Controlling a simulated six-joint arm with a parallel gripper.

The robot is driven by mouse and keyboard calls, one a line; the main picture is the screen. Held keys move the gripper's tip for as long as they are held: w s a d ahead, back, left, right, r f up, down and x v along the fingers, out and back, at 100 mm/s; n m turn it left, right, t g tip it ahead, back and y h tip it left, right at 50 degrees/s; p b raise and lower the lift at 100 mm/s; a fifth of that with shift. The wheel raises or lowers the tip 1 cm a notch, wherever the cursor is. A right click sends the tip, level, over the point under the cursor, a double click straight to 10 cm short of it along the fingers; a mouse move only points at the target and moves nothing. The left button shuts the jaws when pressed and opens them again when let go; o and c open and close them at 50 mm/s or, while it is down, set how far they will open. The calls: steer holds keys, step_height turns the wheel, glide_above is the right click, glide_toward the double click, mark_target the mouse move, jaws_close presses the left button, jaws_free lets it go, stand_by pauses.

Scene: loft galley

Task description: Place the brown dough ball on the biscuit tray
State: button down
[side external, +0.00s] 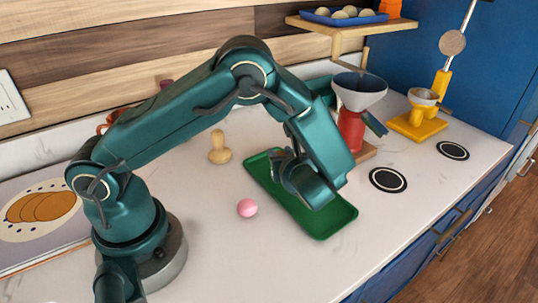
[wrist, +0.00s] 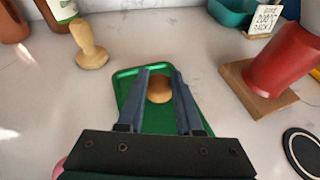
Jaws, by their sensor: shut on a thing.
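The brown dough ball (wrist: 159,89) is between the two fingers of my gripper (wrist: 162,74) in the wrist view, and the gripper is shut on it. Behind it in that view lies the green biscuit tray (wrist: 157,122), flat on the counter. In the side view my gripper (side external: 283,166) is over the far-left part of the tray (side external: 328,222). The ball is hidden there behind the gripper and wrist. I cannot tell whether the ball touches the tray or hangs just above it.
A pink ball (side external: 247,207) lies left of the tray. A wooden stamp-like piece (side external: 220,149) stands behind it. A red stand with a grey funnel (side external: 358,92) is behind the tray, and a black round coaster (side external: 388,180) lies to the right. The front counter is clear.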

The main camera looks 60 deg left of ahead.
steer(key=shift+f, duration=1.3)
steer(key=shift+f, duration=0.1)
steer(key=c, duration=0.5)
jaws_free()
steer(key=shift+c, duration=0.2)
